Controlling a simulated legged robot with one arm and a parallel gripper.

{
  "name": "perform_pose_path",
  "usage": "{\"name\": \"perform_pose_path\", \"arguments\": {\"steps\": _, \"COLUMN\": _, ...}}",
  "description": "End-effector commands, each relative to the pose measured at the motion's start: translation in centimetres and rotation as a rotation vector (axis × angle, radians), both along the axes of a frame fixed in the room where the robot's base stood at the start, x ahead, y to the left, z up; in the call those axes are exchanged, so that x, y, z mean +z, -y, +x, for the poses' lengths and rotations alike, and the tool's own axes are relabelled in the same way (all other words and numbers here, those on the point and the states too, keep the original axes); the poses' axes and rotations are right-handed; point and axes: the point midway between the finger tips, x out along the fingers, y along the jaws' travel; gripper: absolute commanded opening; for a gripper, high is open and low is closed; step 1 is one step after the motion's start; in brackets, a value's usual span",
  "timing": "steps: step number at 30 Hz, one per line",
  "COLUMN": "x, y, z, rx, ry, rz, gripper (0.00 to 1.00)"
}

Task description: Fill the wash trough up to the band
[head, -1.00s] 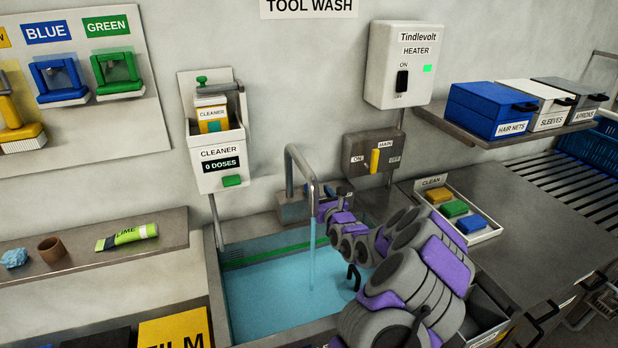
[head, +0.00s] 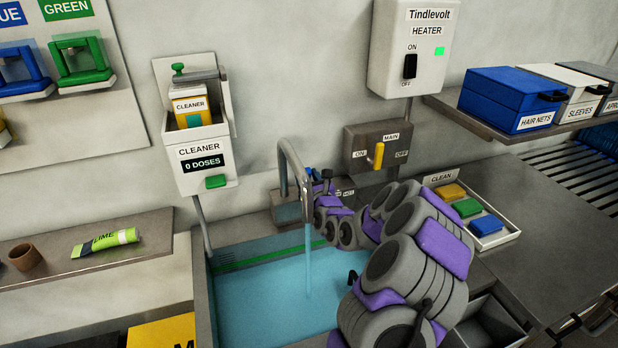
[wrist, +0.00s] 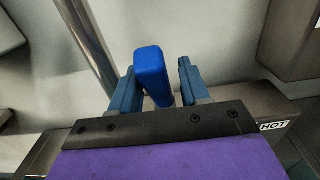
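The wash trough (head: 203,300) holds blue water (head: 265,295). A green band (head: 270,258) runs along its inner wall, and the water surface lies close below it. Water runs from the curved spout (head: 287,160) in a thin stream. My gripper (head: 318,186) is at the tap block behind the spout, small and partly covered in the head view. In the wrist view, a blue tap lever (wrist: 151,75) stands between the open fingers of my gripper (wrist: 157,85). The lever is close to the left finger, with a gap to the right one. A HOT label (wrist: 274,126) is at the right.
The main switch box (head: 372,150) and the heater (head: 420,60) are on the wall above my arm. The cleaner dispenser (head: 203,160) reads 0 doses. A clean tray (head: 505,233) with coloured blocks sits to the right. A shelf (head: 60,262) holds a lime tube (head: 105,242).

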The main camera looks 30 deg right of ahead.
Motion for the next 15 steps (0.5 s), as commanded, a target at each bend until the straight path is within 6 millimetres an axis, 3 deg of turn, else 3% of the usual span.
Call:
{"name": "perform_pose_path", "arguments": {"steps": 13, "x": -0.15, "y": 0.46, "z": 0.11, "rx": 0.003, "ry": 0.000, "rz": 0.003, "gripper": 0.02}}
{"name": "perform_pose_path", "arguments": {"steps": 15, "x": -0.16, "y": 0.47, "z": 0.11, "rx": 0.001, "ry": 0.000, "rz": 0.004, "gripper": 0.00}}
